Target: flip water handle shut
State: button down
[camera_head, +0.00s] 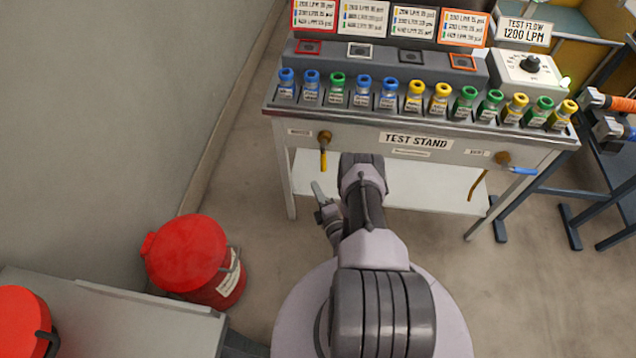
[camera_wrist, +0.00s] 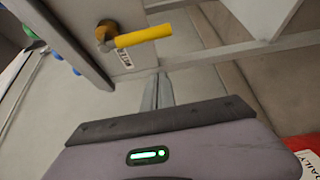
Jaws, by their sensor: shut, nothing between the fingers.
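A yellow lever handle (camera_head: 323,160) hangs down from a brass valve on the left of the test stand's front panel. A blue lever handle (camera_head: 522,171) points right from a second valve at the right end of the panel. My gripper (camera_head: 317,188) is shut and empty, below the yellow handle in the head view. Its fingertips (camera_wrist: 158,78) are apart from the handle in the wrist view.
The test stand (camera_head: 365,140) carries a row of small colour-capped bottles (camera_head: 388,92). A lower shelf (camera_head: 425,183) lies under the panel. A red lidded bin (camera_head: 190,255) stands at the left near the wall. The floor between bin and stand is clear.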

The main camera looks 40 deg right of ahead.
aim_at(323, 161)
jog(key=w+d+b, duration=0.4)
jog(key=w+d, duration=0.1)
jog(key=shift+d, duration=0.35)
jog(key=shift+w, duration=0.1)
